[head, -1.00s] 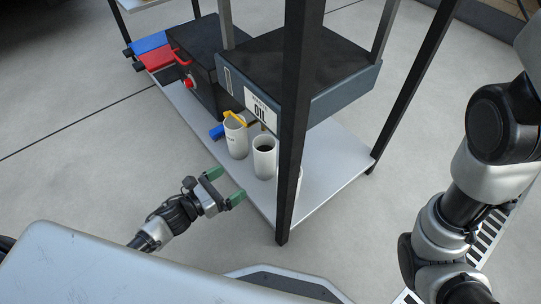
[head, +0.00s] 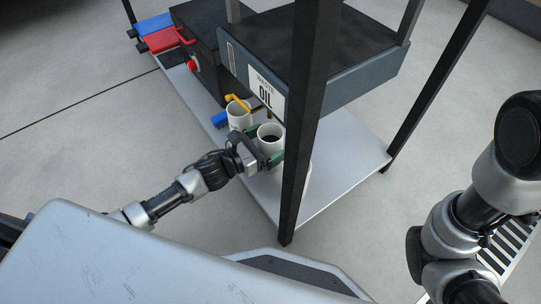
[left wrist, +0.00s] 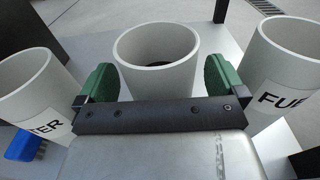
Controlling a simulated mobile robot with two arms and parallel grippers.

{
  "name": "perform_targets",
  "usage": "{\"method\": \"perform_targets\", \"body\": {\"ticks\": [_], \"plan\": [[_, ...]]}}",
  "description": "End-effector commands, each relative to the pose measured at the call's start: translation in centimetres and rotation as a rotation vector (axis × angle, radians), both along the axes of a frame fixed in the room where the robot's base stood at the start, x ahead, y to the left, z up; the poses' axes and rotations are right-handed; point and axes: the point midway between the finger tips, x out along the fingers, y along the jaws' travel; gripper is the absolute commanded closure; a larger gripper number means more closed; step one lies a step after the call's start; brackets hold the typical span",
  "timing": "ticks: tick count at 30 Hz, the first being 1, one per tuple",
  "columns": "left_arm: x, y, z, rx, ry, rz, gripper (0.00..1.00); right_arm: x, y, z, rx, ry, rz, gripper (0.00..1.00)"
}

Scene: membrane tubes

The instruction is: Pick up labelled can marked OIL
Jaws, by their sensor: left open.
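A white can (head: 270,133), dark inside, stands in the middle of a row of cans on the low shelf; its label is hidden. My left gripper (head: 264,145) is open, with its green fingers on either side of this can. In the left wrist view the can (left wrist: 157,83) stands between the two green pads (left wrist: 160,80), and I cannot tell whether they touch it. A can lettered "TER" (left wrist: 35,90) is on the left and one lettered "FUE" (left wrist: 285,70) on the right. No OIL lettering shows on any can.
The pale shelf (head: 345,165) has a dark front post (head: 300,120) close to the gripper's right. A grey box labelled WASTE OIL (head: 265,88) stands behind the cans. A yellow-handled item (head: 238,102) rests at the left can, a blue item (head: 220,119) beside it.

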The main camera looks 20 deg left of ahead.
Motion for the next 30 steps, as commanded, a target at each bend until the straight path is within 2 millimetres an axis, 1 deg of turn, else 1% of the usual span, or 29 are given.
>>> {"method": "perform_targets", "body": {"ticks": [1,2,10,11,21,22,23,30], "plan": [[0.48,-0.36,-0.24,0.001,-0.002,-0.001,0.01,-0.01,0.01,-0.59,0.0,0.0,0.0,0.57],[0.64,-0.48,-0.21,0.001,-0.002,0.0,0.01,-0.01,0.0,-0.65,0.0,0.0,0.0,0.57],[0.87,-0.7,-0.04,0.001,0.001,0.0,0.01,-0.01,0.01,-0.58,-0.001,0.0,0.0,0.57],[0.86,-0.7,-0.03,0.001,0.001,0.0,0.03,-0.01,0.01,-0.58,-0.001,0.0,0.0,0.57],[0.85,-0.68,-0.04,0.001,0.001,0.001,0.55,-0.01,0.01,-0.58,-0.001,0.0,0.0,0.57],[0.86,-0.69,0.0,0.0,0.0,0.0,0.56,-0.01,0.01,-0.58,-0.001,0.0,0.0,0.57],[0.86,-0.69,0.0,0.0,0.0,0.0,0.6,0.0,0.01,-0.57,-0.001,0.0,0.0,0.57],[0.86,-0.68,0.17,0.0,0.0,0.0,0.6,0.02,0.01,-0.39,0.0,0.0,0.0,0.57]]}}
